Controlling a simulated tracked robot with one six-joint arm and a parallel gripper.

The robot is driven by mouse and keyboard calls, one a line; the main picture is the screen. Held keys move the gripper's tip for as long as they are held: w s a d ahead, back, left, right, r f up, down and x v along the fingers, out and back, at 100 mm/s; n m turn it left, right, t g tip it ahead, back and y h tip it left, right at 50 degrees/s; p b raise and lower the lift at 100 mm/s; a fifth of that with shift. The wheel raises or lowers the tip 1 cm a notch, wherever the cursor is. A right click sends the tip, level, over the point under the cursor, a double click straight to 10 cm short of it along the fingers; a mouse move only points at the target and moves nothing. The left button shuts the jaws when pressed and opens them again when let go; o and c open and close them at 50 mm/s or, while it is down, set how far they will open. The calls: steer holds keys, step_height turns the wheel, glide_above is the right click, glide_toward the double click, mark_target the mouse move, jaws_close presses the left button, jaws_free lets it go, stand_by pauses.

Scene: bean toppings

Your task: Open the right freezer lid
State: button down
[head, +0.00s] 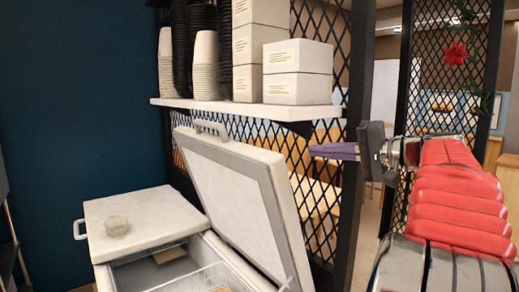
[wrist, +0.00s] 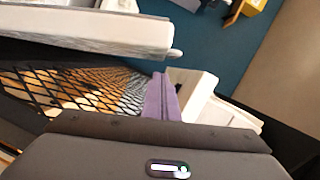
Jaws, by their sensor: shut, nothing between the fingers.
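The right freezer lid (head: 235,185) stands raised and tilted back in front of the black lattice, with its grey-framed inner side showing. Its handle (head: 212,129) is at the top edge. The freezer's right opening is uncovered, and a wire basket (head: 212,280) shows inside. The left lid (head: 140,222) lies flat, with a handle at its left side. My gripper (head: 318,150) is to the right of the raised lid, apart from it in the picture, purple fingers shut and empty. The fingers also show in the wrist view (wrist: 160,92), with a pale slab behind them that I cannot identify for sure.
A white shelf (head: 245,107) with cup stacks (head: 205,65) and white boxes (head: 297,72) hangs above the lid. A dark lattice post (head: 352,180) stands behind my gripper.

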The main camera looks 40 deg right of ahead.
steer(key=shift+s+d+r+t, duration=0.2)
steer(key=shift+d+r, duration=0.15)
steer(key=shift+d, duration=0.2)
steer(key=shift+s+d+r+t, duration=0.1)
steer(key=shift+d+r+t, duration=0.15)
steer(key=shift+d, duration=0.25)
steer(key=shift+w, duration=0.1)
steer(key=shift+w+a+f, duration=0.3)
steer(key=shift+w+a, duration=0.8)
steer(key=shift+w, duration=0.45)
steer(key=shift+w+a+f, duration=0.35)
steer(key=shift+w+a, duration=0.7)
steer(key=shift+w, duration=0.45)
steer(key=shift+w+a+f, duration=0.3)
steer(key=shift+w+a, duration=0.8)
steer(key=shift+w, duration=0.45)
steer(key=shift+s, duration=0.1)
